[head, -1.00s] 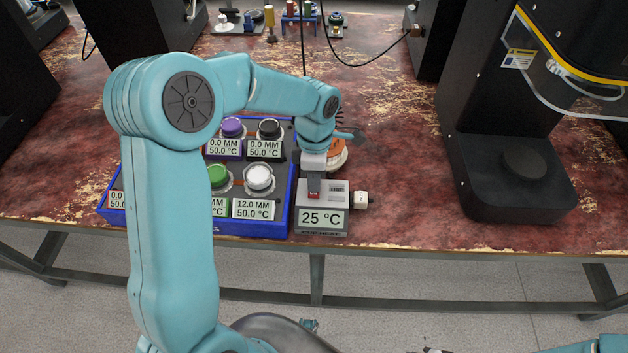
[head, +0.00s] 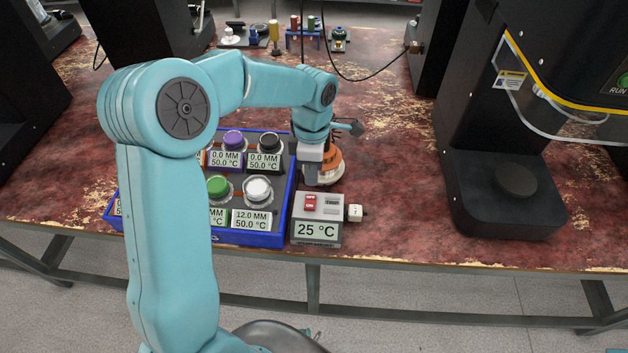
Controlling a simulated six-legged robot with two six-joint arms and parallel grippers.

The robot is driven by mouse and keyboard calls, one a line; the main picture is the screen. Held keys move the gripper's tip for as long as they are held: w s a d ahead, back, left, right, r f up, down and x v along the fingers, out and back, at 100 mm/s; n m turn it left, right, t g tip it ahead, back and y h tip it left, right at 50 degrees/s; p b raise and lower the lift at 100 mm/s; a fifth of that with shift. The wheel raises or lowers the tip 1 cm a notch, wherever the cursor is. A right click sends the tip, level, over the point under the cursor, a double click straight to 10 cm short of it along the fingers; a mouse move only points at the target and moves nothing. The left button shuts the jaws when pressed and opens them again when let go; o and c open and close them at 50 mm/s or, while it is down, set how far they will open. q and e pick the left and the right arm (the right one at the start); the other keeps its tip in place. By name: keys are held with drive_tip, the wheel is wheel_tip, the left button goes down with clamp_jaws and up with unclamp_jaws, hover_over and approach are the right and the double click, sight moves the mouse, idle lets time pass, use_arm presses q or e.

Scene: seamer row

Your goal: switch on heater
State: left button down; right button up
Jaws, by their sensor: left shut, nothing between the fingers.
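The heater (head: 317,232) is a small grey box near the table's front edge, with a display reading 25 °C. A red rocker switch (head: 310,202) sits on its top left, with small lettering too fine to read. A white knob or plug (head: 355,212) sticks out of its right side. My left gripper (head: 311,181) is shut and empty, pointing down just behind the red switch in the picture. It looks apart from the switch, though the gap in depth is hard to judge. My right gripper is not in view.
An orange and white round piece (head: 331,168) stands behind the heater, partly hidden by my left gripper. A blue tray (head: 287,215) with several labelled, coloured-lid jars adjoins the heater's left. A black machine (head: 505,195) stands right. Table between it and the heater is clear.

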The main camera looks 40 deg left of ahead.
use_arm(q)
wheel_tip(320, 180, up, 8)
drive_tip(key=shift+w+a+f+p, duration=0.2)
drive_tip(key=shift+w+a+p, duration=0.1)
drive_tip(key=shift+w+a, duration=0.1)
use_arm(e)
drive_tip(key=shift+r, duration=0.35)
